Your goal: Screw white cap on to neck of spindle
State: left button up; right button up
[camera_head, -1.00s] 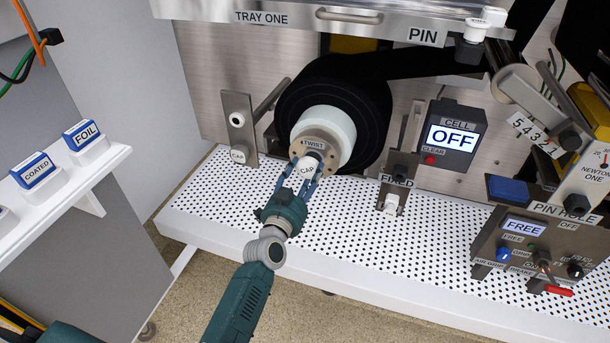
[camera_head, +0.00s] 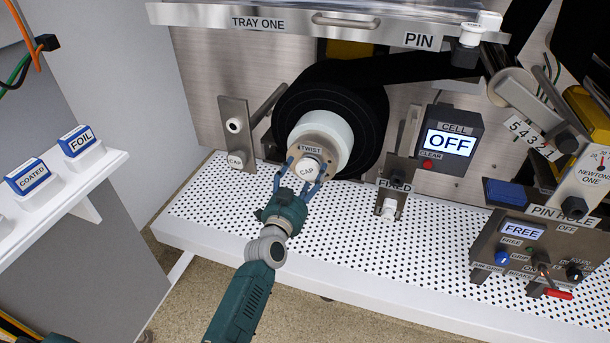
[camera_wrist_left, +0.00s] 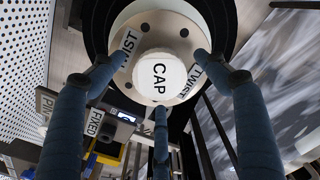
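The white cap (camera_head: 307,170), marked CAP, sits at the centre of the tan disc marked TWIST (camera_head: 325,150) on the front of the spindle's white core (camera_head: 335,125). The cap hides the neck, so I cannot tell how far on it is. In the left wrist view the cap (camera_wrist_left: 160,76) faces me squarely. My left gripper (camera_head: 300,178) is open in front of it. In the left wrist view its three fingers (camera_wrist_left: 158,85) are spread around the cap, apart from it, with their tips near the disc. My right gripper is not in view.
A black roll (camera_head: 372,105) surrounds the core. A bracket with an empty-looking peg and CAP label (camera_head: 237,135) stands left. The FIXED bracket (camera_head: 397,185), CELL display (camera_head: 450,140) and PIN HOLE box (camera_head: 525,240) stand right. The perforated white shelf (camera_head: 330,245) is mostly clear.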

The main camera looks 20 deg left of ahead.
pick_arm(q)
jog(key=shift+s, duration=0.15)
jog(key=s, duration=1.1)
jog(key=shift+s+a, duration=0.2)
jog(key=shift+s, duration=0.15)
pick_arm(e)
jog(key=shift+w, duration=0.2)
